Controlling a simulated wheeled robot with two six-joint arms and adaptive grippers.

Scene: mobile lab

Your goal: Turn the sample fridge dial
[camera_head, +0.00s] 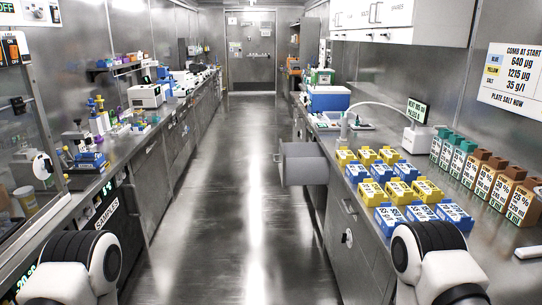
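A black label reading SAMPLES (97,222) is on the front below the left bench, marking the sample fridge. A small lit green display (106,189) sits just above it. I cannot make out a dial on this front; my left arm covers its near part. A white round knob with a dark mark (347,238) is on the right cabinet front, and I cannot tell what it belongs to. Rounded white and black parts of my arms show at the bottom left and bottom right. Neither gripper is in view.
The aisle floor (245,200) is clear to the far door (251,50). Blue and yellow boxes (381,190) fill the near right bench. A glass-fronted cabinet (30,120) stands at left.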

